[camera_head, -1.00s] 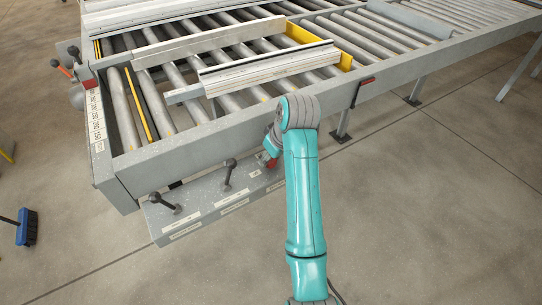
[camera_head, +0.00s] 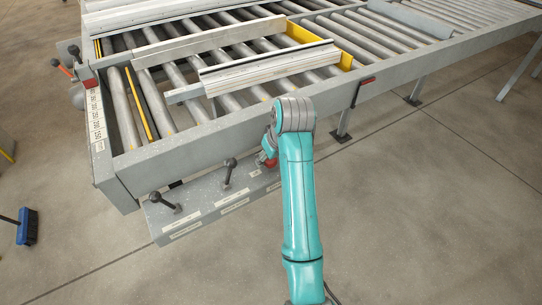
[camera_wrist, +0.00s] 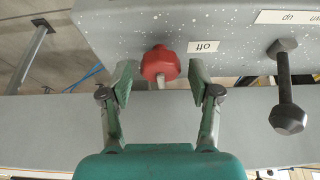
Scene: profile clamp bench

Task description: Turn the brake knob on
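The brake knob (camera_wrist: 160,63) is red and lobed, with a pale stem or pointer beside it, in the wrist view. It sits on the grey speckled panel (camera_wrist: 225,22), and a label reading "off" (camera_wrist: 204,46), upside down, is to its right. My gripper (camera_wrist: 161,74) is open, with one finger on each side of the knob and a gap to it on both sides. In the head view a bit of the red knob (camera_head: 270,162) shows at the bench's front edge, left of my arm. My gripper is hidden there behind the arm.
A dark lever (camera_wrist: 286,85) stands right of the knob in the wrist view, beside my right finger. In the head view two dark levers (camera_head: 229,170) (camera_head: 167,202) stand on the panel. The roller bench (camera_head: 160,158) carries metal profiles (camera_head: 270,72). Open floor lies in front.

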